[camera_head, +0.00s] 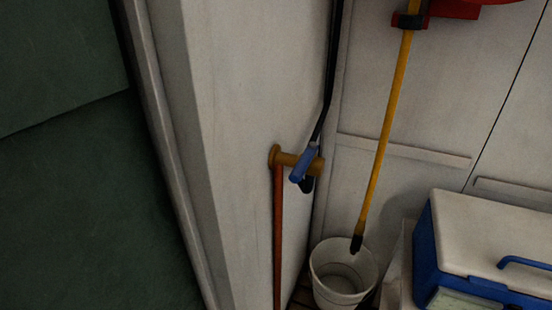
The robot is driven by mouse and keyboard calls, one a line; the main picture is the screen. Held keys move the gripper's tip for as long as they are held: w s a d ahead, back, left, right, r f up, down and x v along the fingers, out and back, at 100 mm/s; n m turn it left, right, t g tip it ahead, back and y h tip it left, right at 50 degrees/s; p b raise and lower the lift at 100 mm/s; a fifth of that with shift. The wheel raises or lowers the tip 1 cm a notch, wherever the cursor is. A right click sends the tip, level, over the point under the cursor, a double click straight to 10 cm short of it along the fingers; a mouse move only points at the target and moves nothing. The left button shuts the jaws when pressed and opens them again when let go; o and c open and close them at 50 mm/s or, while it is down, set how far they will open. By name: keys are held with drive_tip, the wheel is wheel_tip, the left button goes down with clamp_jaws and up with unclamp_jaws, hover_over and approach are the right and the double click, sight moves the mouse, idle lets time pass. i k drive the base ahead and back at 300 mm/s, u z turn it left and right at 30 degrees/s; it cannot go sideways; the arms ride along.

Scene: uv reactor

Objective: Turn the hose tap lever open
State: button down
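The hose tap is a brass-coloured fitting (283,158) that sticks out from the white wall, right of the picture's middle. Its blue lever (303,165) lies across the brass body and slants from upper right to lower left. A copper-brown pipe (277,235) runs straight down from the tap's left end. A dark hose (328,90) comes down from above to the tap's right end. A dark piece shows just below the lever, and I cannot tell what it is. My gripper is not in view.
A white bucket (342,287) stands on the floor below the tap. A yellow pole (386,130) leans down toward it, hung near a red object (455,9). A blue and white cool box (490,235) is at lower right. Dark green surfaces (70,190) fill the left.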

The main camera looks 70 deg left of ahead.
sight(296, 176)
drive_tip(key=u, duration=3.3)
drive_tip(key=k, duration=0.8)
drive_tip(key=z, duration=0.1)
drive_tip(key=i, duration=0.3)
drive_tip(key=z, duration=0.05)
